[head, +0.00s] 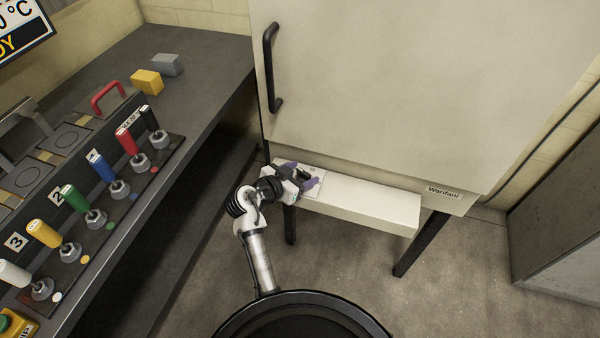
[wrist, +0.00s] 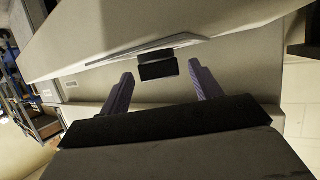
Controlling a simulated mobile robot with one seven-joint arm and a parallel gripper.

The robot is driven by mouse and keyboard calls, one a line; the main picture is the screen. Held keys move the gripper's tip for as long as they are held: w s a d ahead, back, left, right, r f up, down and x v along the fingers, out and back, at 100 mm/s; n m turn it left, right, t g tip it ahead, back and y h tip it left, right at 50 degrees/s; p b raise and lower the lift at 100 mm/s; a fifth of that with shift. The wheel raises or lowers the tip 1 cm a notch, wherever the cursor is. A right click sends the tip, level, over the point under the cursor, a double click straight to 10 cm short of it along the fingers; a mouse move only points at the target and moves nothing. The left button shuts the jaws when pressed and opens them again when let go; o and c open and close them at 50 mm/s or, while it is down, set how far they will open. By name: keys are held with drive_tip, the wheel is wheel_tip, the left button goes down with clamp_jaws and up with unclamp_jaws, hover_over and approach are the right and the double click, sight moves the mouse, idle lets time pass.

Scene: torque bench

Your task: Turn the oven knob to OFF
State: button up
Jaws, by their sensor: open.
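The oven (head: 380,90) is a large cream box on black legs, with a shelf-like control panel (head: 370,205) along its lower front. Its knob (wrist: 158,70) is a small black block on the panel, seen in the wrist view between and just beyond my fingertips. My gripper (head: 304,177) is at the panel's left end in the head view, with its purple fingers spread on either side of the dark knob. The gripper is open, with a gap between each finger and the knob in the wrist view (wrist: 161,75). Markings around the knob are too small to read.
The oven door has a long black handle (head: 270,68) above my gripper. A dark bench (head: 195,75) on the left carries a row of coloured levers (head: 103,165), a yellow block (head: 147,81) and a grey block (head: 166,65). The floor (head: 330,265) below the panel is clear.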

drive_tip(key=c, duration=1)
drive_tip(key=shift+n+y, duration=0.3)
drive_tip(key=shift+y, duration=0.1)
drive_tip(key=shift+s+d+n+t+y+p, duration=0.15)
drive_tip(key=shift+n+t+y+p, duration=0.15)
drive_tip(key=shift+n+t+y, duration=0.4)
drive_tip(key=n+y, duration=0.1)
drive_tip(key=n+y+p, duration=0.1)
drive_tip(key=t+p, duration=0.1)
drive_tip(key=shift+s+d+r+n+y, duration=0.1)
drive_tip(key=shift+d+r+n+y, duration=0.15)
drive_tip(key=shift+n+y, duration=0.15)
drive_tip(key=n+t+y+p, duration=0.1)
drive_tip(key=n+y+p, duration=0.2)
drive_tip(key=y+p, duration=0.1)
drive_tip(key=shift+d+p, duration=0.1)
drive_tip(key=shift+p, duration=0.25)
drive_tip(key=shift+d+f+n+y+p, duration=0.1)
drive_tip(key=shift+f+n+y+p, duration=0.1)
drive_tip(key=shift+n+y+p, duration=0.75)
drive_tip(key=shift+n+g+y, duration=0.3)
drive_tip(key=shift+n+y, duration=0.35)
